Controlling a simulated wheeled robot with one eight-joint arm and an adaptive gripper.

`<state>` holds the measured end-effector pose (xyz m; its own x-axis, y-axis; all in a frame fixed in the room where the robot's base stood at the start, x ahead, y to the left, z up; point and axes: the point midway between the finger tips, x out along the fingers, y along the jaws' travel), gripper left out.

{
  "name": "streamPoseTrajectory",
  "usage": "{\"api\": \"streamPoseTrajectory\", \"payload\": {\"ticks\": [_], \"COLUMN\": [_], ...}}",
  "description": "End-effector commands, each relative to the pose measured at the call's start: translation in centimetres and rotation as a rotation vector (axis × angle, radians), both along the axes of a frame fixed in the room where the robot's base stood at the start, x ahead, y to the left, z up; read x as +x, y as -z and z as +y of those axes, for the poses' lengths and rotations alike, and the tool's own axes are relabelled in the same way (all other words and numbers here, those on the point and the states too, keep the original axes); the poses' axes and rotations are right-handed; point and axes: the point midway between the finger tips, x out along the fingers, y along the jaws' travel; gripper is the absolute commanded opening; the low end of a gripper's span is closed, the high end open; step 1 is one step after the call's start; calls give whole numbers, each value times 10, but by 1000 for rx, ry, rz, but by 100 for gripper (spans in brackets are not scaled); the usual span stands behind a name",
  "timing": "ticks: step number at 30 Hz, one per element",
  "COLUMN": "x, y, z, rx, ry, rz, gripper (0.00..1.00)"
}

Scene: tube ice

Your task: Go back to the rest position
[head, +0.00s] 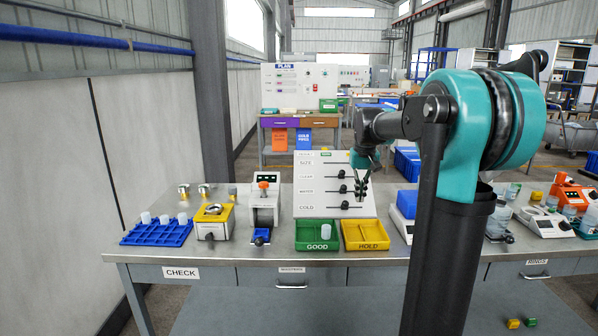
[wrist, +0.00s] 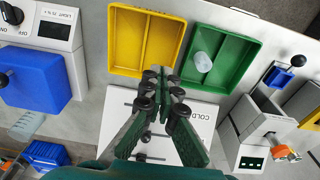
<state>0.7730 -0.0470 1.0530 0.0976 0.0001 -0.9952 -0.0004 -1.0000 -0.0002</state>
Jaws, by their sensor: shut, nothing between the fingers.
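My gripper (head: 362,194) hangs in front of the white slider board (head: 312,190), above the bench. In the wrist view its fingertips (wrist: 161,82) are together with nothing between them. The green GOOD tray (head: 317,247) holds one whitish, cloudy tube piece (head: 326,231); the piece also shows in the wrist view (wrist: 203,62), lying in one compartment. The yellow HOLD tray (head: 366,246) beside it is empty. In the wrist view the yellow tray (wrist: 146,40) lies beyond the fingertips, with the green tray (wrist: 232,62) to its right.
A blue rack (head: 155,236) with several white pieces stands at the left. A yellow-topped device (head: 213,221) and a white press-like device (head: 264,207) stand between rack and trays. A blue-and-white device (head: 406,208) is right of the yellow tray. The bench front is mostly clear.

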Motion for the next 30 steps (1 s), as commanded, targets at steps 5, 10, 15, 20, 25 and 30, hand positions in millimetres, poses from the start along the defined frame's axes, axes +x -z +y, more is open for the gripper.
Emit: {"api": "streamPoseTrajectory", "payload": {"ticks": [5,10,15,20,25,30], "x": [-58,-138,-217,-266,-284,-284], "y": [49,114,175,211,223,224], "z": [2,4,6,7,7,7], "rx": [0,1,2,3,3,3], "ry": [0,1,2,2,2,2], "rz": [-61,-141,-212,-257,-273,-273], "gripper": [0,0,0,0,0,0]}}
